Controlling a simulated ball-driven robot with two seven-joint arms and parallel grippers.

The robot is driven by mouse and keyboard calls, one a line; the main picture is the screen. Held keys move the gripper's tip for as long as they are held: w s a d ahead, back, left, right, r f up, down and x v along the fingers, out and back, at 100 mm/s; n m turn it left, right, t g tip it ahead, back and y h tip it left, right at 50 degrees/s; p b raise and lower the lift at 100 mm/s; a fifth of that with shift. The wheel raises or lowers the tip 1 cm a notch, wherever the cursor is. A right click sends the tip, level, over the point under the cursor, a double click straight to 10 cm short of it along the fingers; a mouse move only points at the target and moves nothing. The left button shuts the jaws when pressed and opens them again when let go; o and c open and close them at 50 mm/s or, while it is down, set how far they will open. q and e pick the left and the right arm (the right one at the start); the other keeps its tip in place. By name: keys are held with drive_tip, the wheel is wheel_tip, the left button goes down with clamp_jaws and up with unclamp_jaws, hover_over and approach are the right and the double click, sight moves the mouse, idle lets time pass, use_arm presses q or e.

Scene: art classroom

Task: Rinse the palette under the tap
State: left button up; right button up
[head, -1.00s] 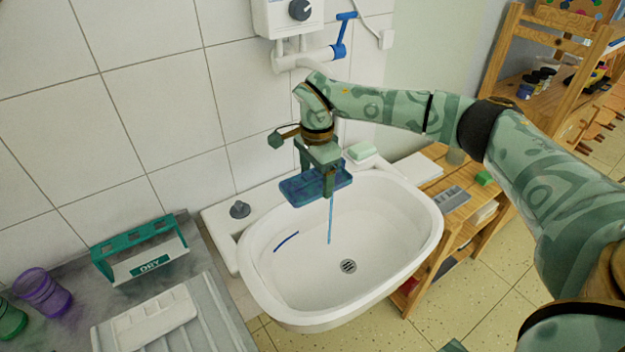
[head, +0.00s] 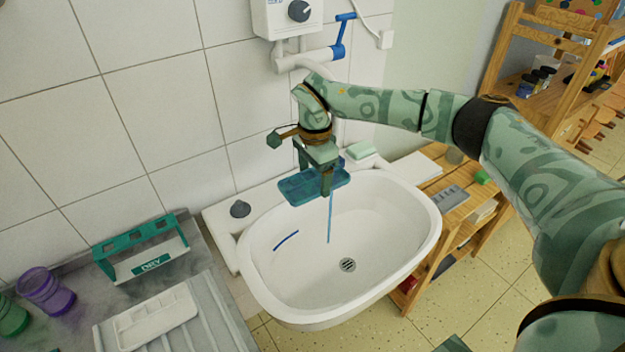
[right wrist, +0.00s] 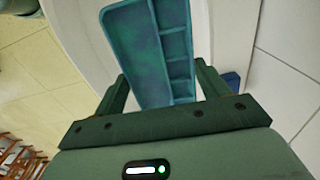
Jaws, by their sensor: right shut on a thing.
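My right gripper (head: 314,172) is shut on the palette (head: 298,190) and holds it above the back of the white sink (head: 420,240). The palette is teal with bluish stains and looks roughly level. In the right wrist view the palette (right wrist: 148,45) lies between the two fingers, its compartments showing. A thin blue stream (head: 331,215) falls from the palette's right part into the sink. The tap's body (head: 305,60) with its blue lever (head: 341,38) is on the wall above. My wrist hides the spout's end. My left gripper is out of view.
A green drying rack (head: 135,245) marked DRY stands left of the sink, behind a white palette (head: 155,318) on a ribbed drainboard. Purple and green cups (head: 45,290) are at far left. Soap (head: 359,151) sits on the sink's back edge. A wooden shelf (head: 465,195) stands right.

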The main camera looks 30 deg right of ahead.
sight(297, 202)
drive_tip(key=shift+s+d, duration=0.1)
drive_tip(key=shift+s, duration=0.15)
drive_tip(key=shift+s+a+r+p, duration=0.2)
drive_tip(key=shift+s+a+p, duration=0.3)
drive_tip(key=shift+a+p, duration=0.3)
drive_tip(key=a+p, duration=0.1)
drive_tip(key=s+a, duration=0.1)
drive_tip(key=a, duration=0.1)
drive_tip(key=s+a+p, duration=0.1)
drive_tip(key=shift+s+a+p, duration=0.1)
drive_tip(key=shift+a+p, duration=0.1)
drive_tip(key=shift+p, duration=0.1)
drive_tip(key=shift+s+a+f, duration=0.2)
drive_tip(key=shift+s+a, duration=0.1)
drive_tip(key=shift+a, duration=0.2)
